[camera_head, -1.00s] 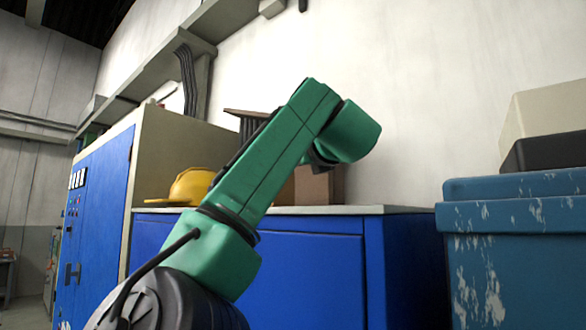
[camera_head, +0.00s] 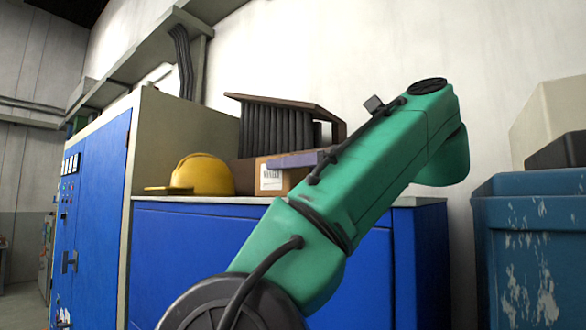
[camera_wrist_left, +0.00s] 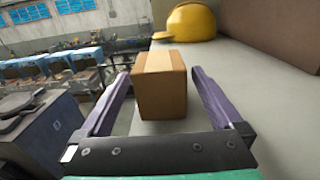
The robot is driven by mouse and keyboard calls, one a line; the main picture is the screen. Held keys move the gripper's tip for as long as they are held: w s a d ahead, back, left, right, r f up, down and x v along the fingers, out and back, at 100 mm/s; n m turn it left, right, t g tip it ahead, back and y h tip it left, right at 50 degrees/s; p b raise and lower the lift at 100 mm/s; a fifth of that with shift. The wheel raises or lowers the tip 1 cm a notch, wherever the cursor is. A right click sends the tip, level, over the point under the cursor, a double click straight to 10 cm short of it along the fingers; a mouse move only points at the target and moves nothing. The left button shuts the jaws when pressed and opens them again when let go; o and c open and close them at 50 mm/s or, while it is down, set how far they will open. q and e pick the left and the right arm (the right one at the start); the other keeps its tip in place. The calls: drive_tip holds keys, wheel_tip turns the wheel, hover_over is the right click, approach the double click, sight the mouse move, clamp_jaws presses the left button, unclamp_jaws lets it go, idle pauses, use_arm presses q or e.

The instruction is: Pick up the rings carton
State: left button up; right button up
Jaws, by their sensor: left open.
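A small brown carton with a white label (camera_head: 271,178) sits at the front of the blue cabinet's top in the head view; I take it as the rings carton. The label's print is too small to read surely. In the left wrist view the carton (camera_wrist_left: 160,85) stands upright between the two purple fingers of my left gripper (camera_wrist_left: 161,76). The gripper is open, with a visible gap on both sides of the carton. In the head view a purple finger (camera_head: 296,160) shows over the carton, and my green arm hides its right part. My right gripper is out of view.
A yellow hard hat (camera_head: 203,175) lies left of the carton. A rack of dark ribbed parts (camera_head: 275,130) stands behind it against the wall. The blue cabinet (camera_head: 185,250) has a pale top. A worn blue bin (camera_head: 535,245) stands at right.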

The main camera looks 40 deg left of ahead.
use_arm(q)
drive_tip(key=shift+a+f, duration=0.15)
drive_tip(key=shift+a, duration=0.1)
drive_tip(key=shift+d+r, duration=0.2)
drive_tip(key=shift+d, duration=0.65)
drive_tip(key=a, duration=0.8)
drive_tip(key=shift+s+a, duration=0.1)
drive_tip(key=shift+d, duration=0.3)
drive_tip(key=shift+a, duration=0.1)
drive_tip(key=c, duration=1.3)
drive_tip(key=shift+f, duration=0.1)
